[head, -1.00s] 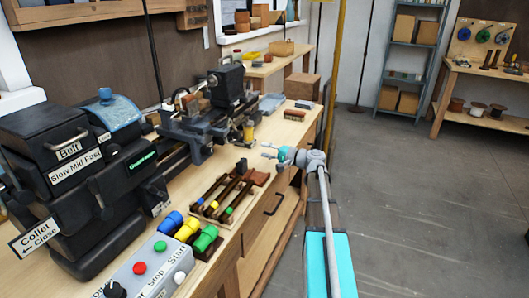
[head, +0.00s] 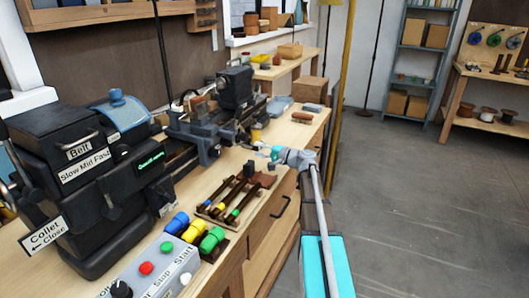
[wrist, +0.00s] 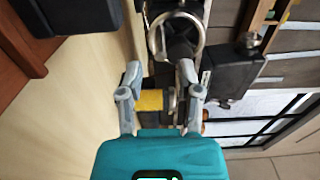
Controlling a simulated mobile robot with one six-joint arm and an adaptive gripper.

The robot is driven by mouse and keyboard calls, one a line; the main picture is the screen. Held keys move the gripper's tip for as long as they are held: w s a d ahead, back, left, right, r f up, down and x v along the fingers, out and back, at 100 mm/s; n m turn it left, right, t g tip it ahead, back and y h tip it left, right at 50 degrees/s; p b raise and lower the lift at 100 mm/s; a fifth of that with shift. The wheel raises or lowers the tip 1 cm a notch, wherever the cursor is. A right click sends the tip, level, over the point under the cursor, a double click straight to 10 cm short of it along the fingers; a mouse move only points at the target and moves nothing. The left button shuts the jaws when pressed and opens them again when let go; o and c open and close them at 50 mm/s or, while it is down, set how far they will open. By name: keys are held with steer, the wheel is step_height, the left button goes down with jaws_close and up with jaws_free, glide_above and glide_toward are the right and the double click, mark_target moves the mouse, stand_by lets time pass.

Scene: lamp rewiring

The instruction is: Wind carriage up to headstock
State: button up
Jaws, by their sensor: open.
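The lathe's black headstock (head: 85,170), labelled Belt and Slow Mid Fast, stands at the left in the head view. The carriage (head: 208,128) sits on the bed to its right, with a clear gap between them. A yellow handle (head: 256,135) sticks out at the carriage's front right. My gripper (head: 266,151) is open just in front of it. In the wrist view my gripper's fingers (wrist: 158,98) are on either side of the yellow handle (wrist: 152,100), and a metal ring (wrist: 176,35) lies beyond. I cannot tell whether either finger touches the handle.
A wooden rack (head: 236,192) of tools, coloured cylinders (head: 195,230) and a grey control box (head: 150,278) with buttons lie along the bench front. A brush (head: 302,117) lies at the far right end. The floor (head: 410,210) to the right is clear.

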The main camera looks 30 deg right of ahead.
steer(key=shift+x, duration=1.2)
jaws_close()
steer(key=shift+w+d+f+b, duration=0.3)
steer(key=shift+w+d+b, duration=0.05)
steer(key=shift+d, duration=0.2)
